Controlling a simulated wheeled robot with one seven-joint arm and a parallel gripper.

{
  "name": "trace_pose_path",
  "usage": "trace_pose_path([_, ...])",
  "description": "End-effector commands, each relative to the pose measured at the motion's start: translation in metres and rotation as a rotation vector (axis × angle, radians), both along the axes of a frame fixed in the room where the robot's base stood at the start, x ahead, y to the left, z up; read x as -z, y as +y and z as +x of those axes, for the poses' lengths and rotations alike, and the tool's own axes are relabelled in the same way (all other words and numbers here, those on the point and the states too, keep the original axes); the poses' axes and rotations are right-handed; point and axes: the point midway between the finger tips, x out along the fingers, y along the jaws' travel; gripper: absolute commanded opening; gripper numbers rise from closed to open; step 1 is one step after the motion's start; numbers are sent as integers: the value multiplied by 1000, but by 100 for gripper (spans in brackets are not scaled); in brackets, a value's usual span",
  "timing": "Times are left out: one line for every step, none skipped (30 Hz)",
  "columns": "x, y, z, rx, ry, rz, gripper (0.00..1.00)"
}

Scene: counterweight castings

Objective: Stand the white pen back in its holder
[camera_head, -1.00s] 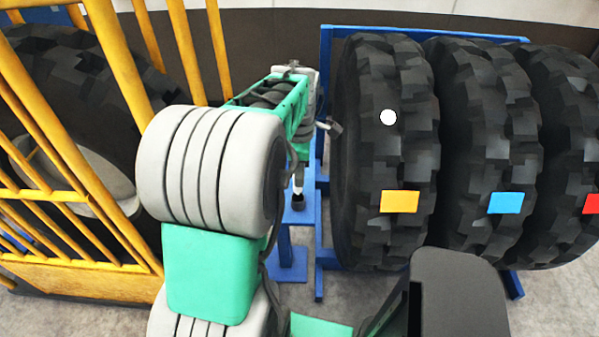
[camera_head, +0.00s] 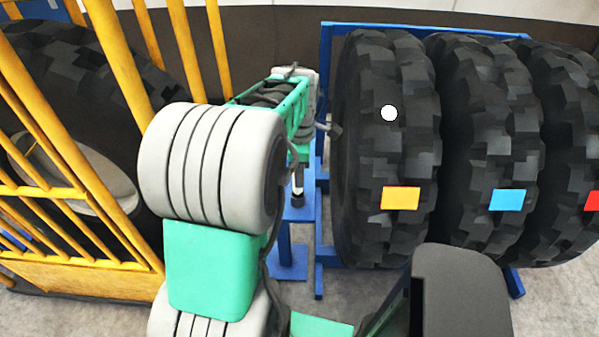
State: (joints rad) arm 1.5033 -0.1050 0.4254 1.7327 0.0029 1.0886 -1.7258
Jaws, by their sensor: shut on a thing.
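The white pen (camera_head: 298,180) shows as a thin, pale, upright strip below the end of my arm. My gripper (camera_head: 298,167) is small and partly hidden by my arm; it is shut on the pen's upper part. A small dark piece that looks like the holder (camera_head: 297,201) sits on the blue stand (camera_head: 300,213) directly under the pen. The pen's lower end meets this dark piece in the picture. I cannot tell whether it is inside it or just in front of or above it.
Large black tyres (camera_head: 388,150) with coloured labels stand in a blue rack (camera_head: 430,29) close to the right of my gripper. A yellow barred guard (camera_head: 80,272) stands at the left, with another big tyre (camera_head: 70,75) behind it. Grey floor shows below the stand.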

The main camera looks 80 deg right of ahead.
Motion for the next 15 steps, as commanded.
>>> trace_pose_path([2, 0, 0, 0, 0, 0, 0])
trace_pose_path([3, 0, 0, 0, 0, 0, 0])
trace_pose_path([4, 0, 0, 0, 0, 1, 0])
trace_pose_path([5, 0, 0, 0, 0, 1, 0])
trace_pose_path([6, 0, 0, 0, 0, 1, 0])
trace_pose_path([7, 0, 0, 0, 0, 1, 0])
trace_pose_path([7, 0, 0, 0, 0, 1, 0])
trace_pose_path([8, 0, 0, 0, 0, 1, 0])
trace_pose_path([9, 0, 0, 0, 0, 1, 0])
trace_pose_path([10, 0, 0, 0, 0, 1, 0])
trace_pose_path([11, 0, 0, 0, 0, 1, 0])
trace_pose_path([12, 0, 0, 0, 0, 1, 0])
trace_pose_path([12, 0, 0, 0, 0, 1, 0])
trace_pose_path([13, 0, 0, 0, 0, 1, 0])
trace_pose_path([14, 0, 0, 0, 0, 1, 0])
